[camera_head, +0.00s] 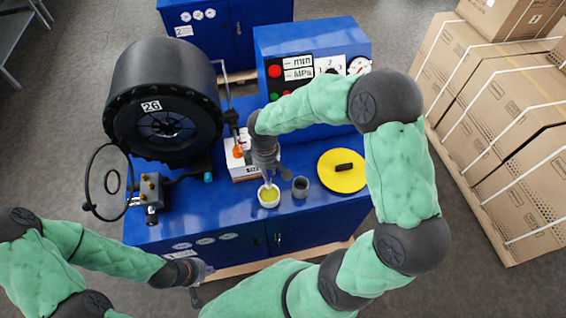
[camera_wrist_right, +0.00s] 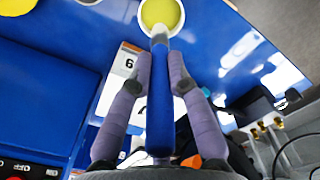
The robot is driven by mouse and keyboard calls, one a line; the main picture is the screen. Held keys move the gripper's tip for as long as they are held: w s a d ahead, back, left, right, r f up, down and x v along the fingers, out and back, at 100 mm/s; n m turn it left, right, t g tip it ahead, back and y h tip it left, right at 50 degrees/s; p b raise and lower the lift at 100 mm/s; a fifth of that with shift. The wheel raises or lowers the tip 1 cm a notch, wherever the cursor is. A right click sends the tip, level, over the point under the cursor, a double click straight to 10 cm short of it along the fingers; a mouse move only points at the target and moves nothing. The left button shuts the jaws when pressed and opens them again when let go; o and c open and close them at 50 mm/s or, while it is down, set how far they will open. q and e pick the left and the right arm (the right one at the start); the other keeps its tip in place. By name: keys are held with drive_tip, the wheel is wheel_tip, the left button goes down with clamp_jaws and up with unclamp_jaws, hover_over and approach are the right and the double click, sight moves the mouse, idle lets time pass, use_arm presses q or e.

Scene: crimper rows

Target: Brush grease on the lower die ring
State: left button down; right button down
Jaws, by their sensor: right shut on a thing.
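My right gripper (camera_head: 269,176) is shut on a brush with a blue handle (camera_wrist_right: 159,110), which stands between the fingers in the right wrist view. The brush's far end is at a white cup of yellow-green grease (camera_head: 269,196); the cup also shows at the top of the wrist view (camera_wrist_right: 162,12). Whether the bristles touch the grease is hard to tell. The large black crimper (camera_head: 165,75), marked 26, stands at the left of the blue bench. Its round die opening (camera_head: 168,125) faces forward; I cannot pick out the lower die ring separately. My left gripper (camera_head: 203,283) looks open and empty before the bench front.
A grey cup (camera_head: 300,187) stands just right of the grease cup. A yellow disc (camera_head: 342,171) with a black handle lies further right. A white-and-orange box (camera_head: 241,160) is behind the grease. A valve fitting (camera_head: 150,192) and round guard (camera_head: 108,182) stand left. Strapped cartons (camera_head: 510,130) fill the right.

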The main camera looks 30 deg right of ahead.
sight(268, 183)
drive_tip(key=shift+f+b, duration=2.25)
drive_tip(key=shift+f, duration=0.8)
drive_tip(key=shift+a+f+b, duration=0.1)
drive_tip(key=shift+f+b, duration=0.35)
drive_tip(key=shift+f, duration=0.15)
drive_tip(key=shift+r+p, duration=2.65)
drive_tip(key=shift+r, duration=1)
drive_tip(key=shift+f, duration=0.1)
